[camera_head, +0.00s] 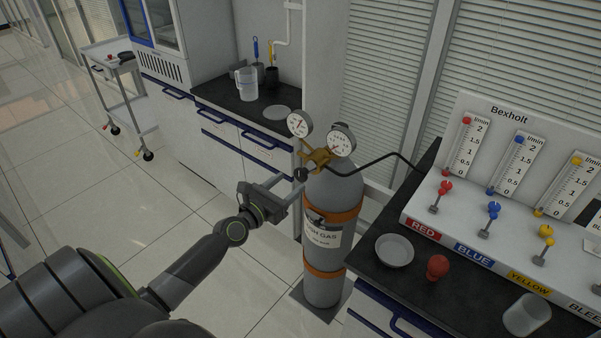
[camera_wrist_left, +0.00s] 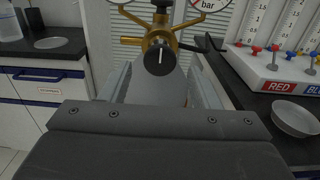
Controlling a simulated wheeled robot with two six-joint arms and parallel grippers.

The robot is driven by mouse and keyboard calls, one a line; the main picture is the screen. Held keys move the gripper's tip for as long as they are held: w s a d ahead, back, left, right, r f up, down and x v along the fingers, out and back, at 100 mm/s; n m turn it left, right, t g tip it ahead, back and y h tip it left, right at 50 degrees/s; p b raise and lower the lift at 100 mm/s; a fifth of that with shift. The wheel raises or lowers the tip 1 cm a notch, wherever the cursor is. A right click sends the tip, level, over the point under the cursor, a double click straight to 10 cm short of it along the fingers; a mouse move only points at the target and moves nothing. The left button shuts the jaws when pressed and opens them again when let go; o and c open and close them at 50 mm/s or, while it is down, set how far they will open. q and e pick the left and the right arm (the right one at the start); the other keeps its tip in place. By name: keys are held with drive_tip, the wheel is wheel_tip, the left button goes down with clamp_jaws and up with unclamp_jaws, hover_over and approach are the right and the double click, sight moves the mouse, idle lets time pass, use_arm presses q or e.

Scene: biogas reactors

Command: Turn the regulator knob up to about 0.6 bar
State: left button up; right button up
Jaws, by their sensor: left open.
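The regulator is brass (camera_head: 316,157) with two round gauges (camera_head: 300,124) (camera_head: 341,139) on top of the grey gas cylinder (camera_head: 323,237). Its black knob (camera_head: 301,174) faces my left gripper (camera_head: 290,184). In the left wrist view the knob (camera_wrist_left: 160,58) is centred ahead, with a white mark pointing nearly straight up. My left gripper is open, with one finger on each side of the knob's line; I cannot tell whether the tips reach around it. The gauge faces are cut off in the wrist view, and their needles are too small to read in the head view. My right gripper does not show.
A dark hose (camera_head: 378,160) runs from the regulator to the flow panel (camera_head: 507,150) on the right bench. That bench holds a grey dish (camera_head: 394,250), a red bulb (camera_head: 438,267) and a beaker (camera_head: 527,314). A jug (camera_head: 246,84) stands on the back counter. Open floor lies left of the cylinder.

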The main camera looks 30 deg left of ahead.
sight(299, 175)
use_arm(q)
drive_tip(key=w, duration=0.6)
drive_tip(key=shift+w+d+b, duration=0.1)
drive_tip(key=shift+d+b, duration=0.15)
drive_tip(key=shift+b, duration=0.05)
drive_tip(key=c, duration=0.9)
drive_tip(key=shift+o, duration=0.2)
